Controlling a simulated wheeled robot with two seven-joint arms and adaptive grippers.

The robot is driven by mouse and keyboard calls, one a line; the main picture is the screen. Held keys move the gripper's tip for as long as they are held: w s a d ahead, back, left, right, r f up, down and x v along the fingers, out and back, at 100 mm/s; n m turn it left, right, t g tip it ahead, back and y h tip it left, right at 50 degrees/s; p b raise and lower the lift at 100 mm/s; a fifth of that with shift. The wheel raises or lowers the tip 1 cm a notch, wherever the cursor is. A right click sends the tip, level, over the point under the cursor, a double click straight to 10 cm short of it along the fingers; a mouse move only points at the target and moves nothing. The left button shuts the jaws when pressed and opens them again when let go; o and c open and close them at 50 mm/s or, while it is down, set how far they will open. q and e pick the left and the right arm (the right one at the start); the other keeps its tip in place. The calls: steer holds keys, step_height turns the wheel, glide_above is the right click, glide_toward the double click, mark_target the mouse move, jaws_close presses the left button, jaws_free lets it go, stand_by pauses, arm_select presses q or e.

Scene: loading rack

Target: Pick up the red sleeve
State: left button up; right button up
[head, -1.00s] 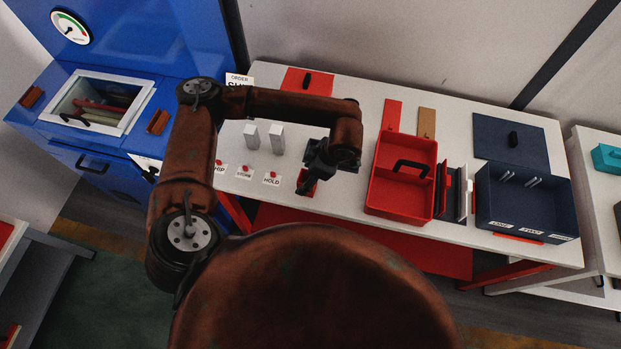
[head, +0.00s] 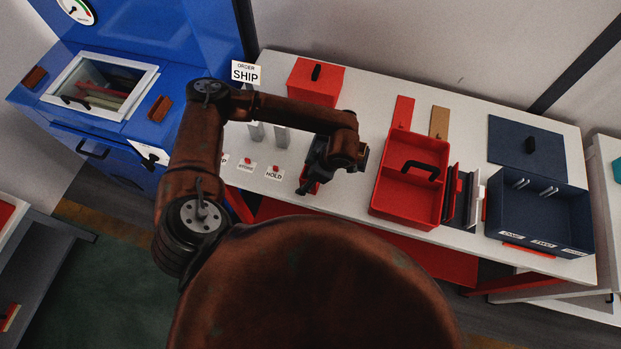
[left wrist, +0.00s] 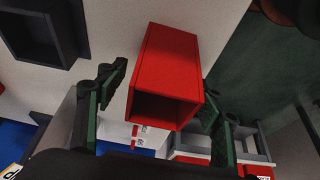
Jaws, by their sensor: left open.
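The red sleeve (left wrist: 168,70) is a hollow red box, with its open end toward the camera in the left wrist view. In the head view, only a small red part of it (head: 312,186) shows beneath my left gripper (head: 316,172), near the front edge of the white table. In the left wrist view, my left gripper (left wrist: 161,95) is open, with one finger on each side of the sleeve. A gap shows on the left side; the right finger is close to the sleeve, and I cannot tell if it touches. My right gripper is not in view.
A red two-part box (head: 386,206) with a black handle stands right of the gripper, then upright dark panels (head: 460,200) and a navy bin (head: 541,230). Two grey posts (head: 282,137) and the HOLD label (head: 274,174) are to the left.

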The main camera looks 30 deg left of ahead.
arm_select(q)
steer(key=shift+x, duration=0.8)
steer(key=shift+c, duration=0.3)
steer(key=c, duration=1.2)
steer(key=shift+r, duration=0.1)
